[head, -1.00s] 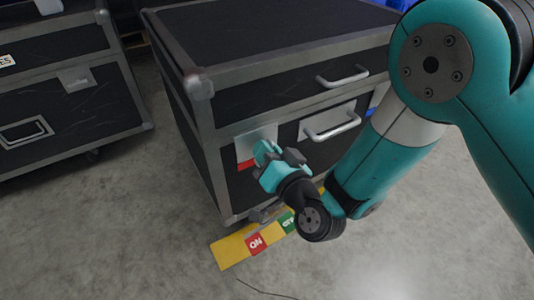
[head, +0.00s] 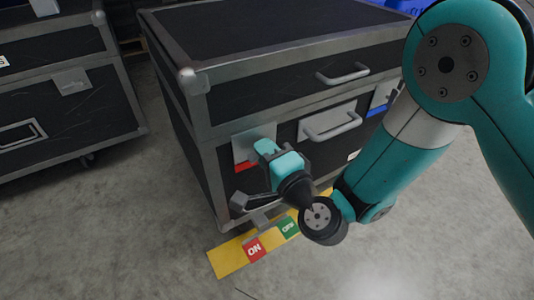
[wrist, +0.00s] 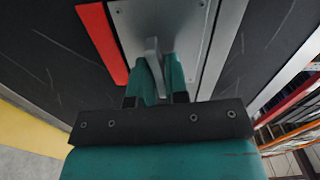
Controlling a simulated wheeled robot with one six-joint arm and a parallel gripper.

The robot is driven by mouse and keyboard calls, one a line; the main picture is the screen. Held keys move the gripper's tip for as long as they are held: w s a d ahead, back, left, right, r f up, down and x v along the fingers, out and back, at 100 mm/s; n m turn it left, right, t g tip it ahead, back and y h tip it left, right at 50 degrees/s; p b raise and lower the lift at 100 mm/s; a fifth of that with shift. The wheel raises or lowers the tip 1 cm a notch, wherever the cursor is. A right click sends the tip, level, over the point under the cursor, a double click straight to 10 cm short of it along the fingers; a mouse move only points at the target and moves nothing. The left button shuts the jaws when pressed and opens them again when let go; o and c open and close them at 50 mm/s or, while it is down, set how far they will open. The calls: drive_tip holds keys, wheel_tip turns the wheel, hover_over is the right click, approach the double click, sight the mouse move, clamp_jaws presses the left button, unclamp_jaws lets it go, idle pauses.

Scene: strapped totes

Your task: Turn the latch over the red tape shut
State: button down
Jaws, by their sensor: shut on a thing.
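A metal latch plate (head: 241,146) is on the front of the black case (head: 300,95), with red tape (head: 246,168) along its lower edge. In the wrist view the plate (wrist: 200,22) fills the top centre, with the red tape (wrist: 102,42) to its left. A grey latch lever (wrist: 152,52) stands out from the plate between my fingers. My gripper (head: 264,148) is at the plate, and in the wrist view (wrist: 158,78) its teal fingers are shut on the lever. The fingers hide part of the lever.
A silver handle (head: 333,121) is right of the latch, with a second plate over blue tape (head: 377,110) farther right. A yellow strip (head: 225,262) with red and green labels lies low before the case. Another black case (head: 70,115) stands left, with bare floor between.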

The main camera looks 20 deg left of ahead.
drive_tip(key=shift+s+f+m, duration=0.1)
drive_tip(key=shift+m, duration=0.5)
drive_tip(key=shift+a, duration=0.1)
drive_tip(key=c, duration=1.2)
unclamp_jaws()
drive_tip(key=shift+c, duration=0.2)
drive_tip(key=shift+b, duration=0.3)
